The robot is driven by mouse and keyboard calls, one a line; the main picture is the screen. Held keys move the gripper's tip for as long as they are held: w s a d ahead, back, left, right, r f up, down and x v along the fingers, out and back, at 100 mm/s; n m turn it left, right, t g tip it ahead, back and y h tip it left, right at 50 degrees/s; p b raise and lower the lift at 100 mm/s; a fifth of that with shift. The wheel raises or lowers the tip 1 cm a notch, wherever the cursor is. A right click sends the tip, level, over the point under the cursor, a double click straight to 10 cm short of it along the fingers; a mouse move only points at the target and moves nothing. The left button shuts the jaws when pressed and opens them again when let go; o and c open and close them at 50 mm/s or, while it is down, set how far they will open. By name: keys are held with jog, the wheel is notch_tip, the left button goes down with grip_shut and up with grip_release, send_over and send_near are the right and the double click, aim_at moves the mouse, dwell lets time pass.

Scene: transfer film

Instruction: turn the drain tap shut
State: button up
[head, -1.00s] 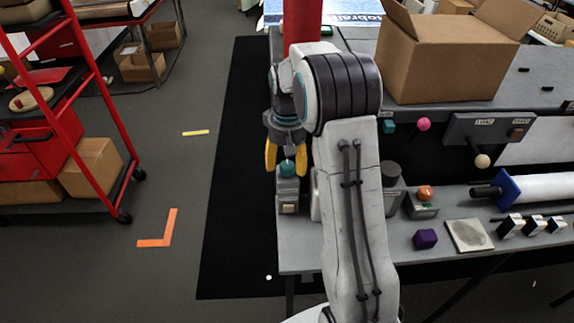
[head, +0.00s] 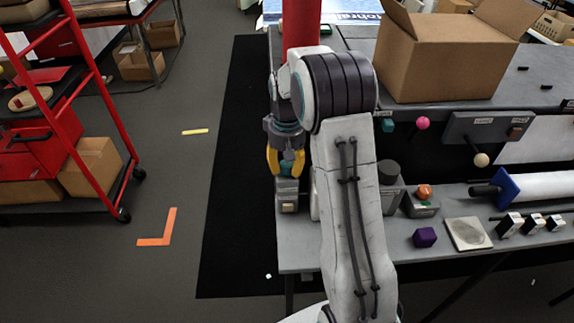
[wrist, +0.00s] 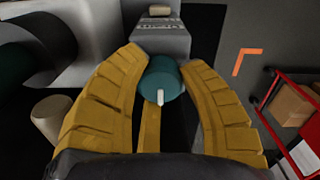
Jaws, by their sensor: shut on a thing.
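A teal round knob (head: 287,168), which I take to be the drain tap, sits on top of a small grey box (head: 287,190) at the left end of the bench. In the wrist view the knob (wrist: 160,75) carries a short white pointer mark aimed at the bottom of the picture. My gripper (head: 286,174), with yellow fingers, points down over the box and is shut on the knob, one finger on each side. In the wrist view my gripper (wrist: 162,60) has the knob between its fingers. My fingers hide part of the knob in the head view.
An open cardboard box (head: 440,65) stands on the back of the bench. A dark grey cylinder (head: 389,172), an orange knob (head: 424,191) and a purple block (head: 425,237) are to the right. A red trolley (head: 60,140) stands left across clear floor.

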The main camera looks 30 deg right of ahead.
jog(key=c, duration=0.5)
jog(key=shift+n, duration=0.3)
jog(key=n, duration=0.2)
jog(key=shift+s+f+n+b, duration=0.1)
jog(key=shift+n+b, duration=0.25)
jog(key=shift+n, duration=0.05)
jog(key=n, duration=0.4)
jog(key=shift+n+b, duration=0.3)
jog(key=n, duration=0.5)
jog(key=shift+n+b, duration=0.35)
jog(key=shift+n, duration=2.05)
